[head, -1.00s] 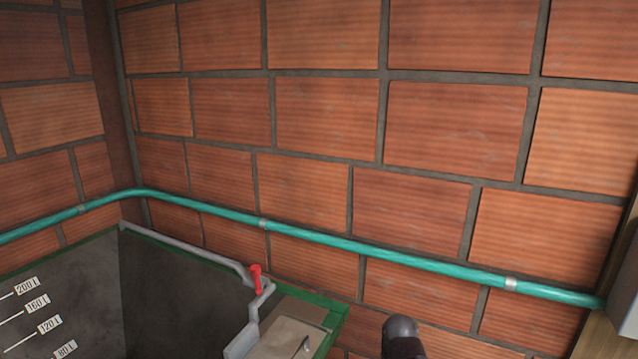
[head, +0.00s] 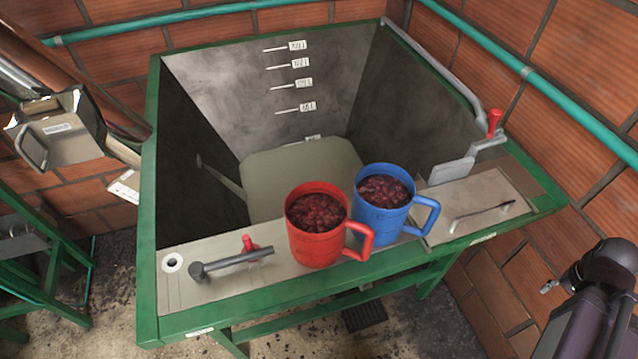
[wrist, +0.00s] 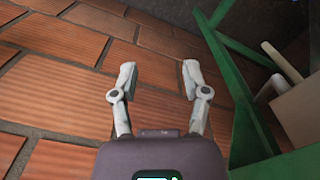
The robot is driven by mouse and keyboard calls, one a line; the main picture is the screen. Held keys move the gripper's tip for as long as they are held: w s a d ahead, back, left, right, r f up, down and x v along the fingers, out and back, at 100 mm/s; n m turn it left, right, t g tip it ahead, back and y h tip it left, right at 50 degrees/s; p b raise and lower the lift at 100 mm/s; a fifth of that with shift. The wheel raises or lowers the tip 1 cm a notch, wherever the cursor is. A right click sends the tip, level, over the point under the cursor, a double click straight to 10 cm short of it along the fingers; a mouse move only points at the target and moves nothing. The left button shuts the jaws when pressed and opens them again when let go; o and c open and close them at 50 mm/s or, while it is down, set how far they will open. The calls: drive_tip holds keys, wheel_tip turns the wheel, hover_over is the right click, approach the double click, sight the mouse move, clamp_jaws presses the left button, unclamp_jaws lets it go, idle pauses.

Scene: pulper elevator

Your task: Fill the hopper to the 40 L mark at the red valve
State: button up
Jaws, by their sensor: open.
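The hopper (head: 150,200) is a green-framed box with grey inner walls and a pale floor panel; I see no clear water surface. Several volume labels run down its back wall; the lowest label (head: 314,138) is partly cut off at the floor panel and unreadable. The red valve handle (head: 494,122) stands upright on a grey pipe (head: 432,65) along the hopper's right rim. The pipe's flat spout (head: 452,171) ends at the rim's inner side. My gripper (wrist: 158,78) is open and empty in the wrist view, over brick, beside a green frame. My arm shows at the head view's lower right.
A red mug (head: 317,247) and a blue mug (head: 383,228), both filled with dark red fruit, stand on the front ledge. A dark lever (head: 232,262) and a small red handle (head: 250,244) are left of them. A teal pipe (head: 545,95) runs along the wall.

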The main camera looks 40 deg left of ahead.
clamp_jaws()
drive_tip(key=w+a+r+m+g+y+p, duration=0.1)
drive_tip(key=w+a+r+m+y+p, duration=0.2)
drive_tip(key=w+a+r+m+p, duration=0.4)
drive_tip(key=w+a+r+m+g+y+p, duration=0.1)
drive_tip(key=w+a+r+m+y+p, duration=0.3)
drive_tip(key=w+a+r+p, duration=0.9)
drive_tip(key=w+r+m+p, duration=0.1)
drive_tip(key=w+r+m, duration=0.2)
drive_tip(key=r, duration=0.2)
drive_tip(key=shift+w+a+r+m, duration=0.15)
drive_tip(key=shift+a+r+m, duration=0.15)
drive_tip(key=shift+a+m, duration=0.1)
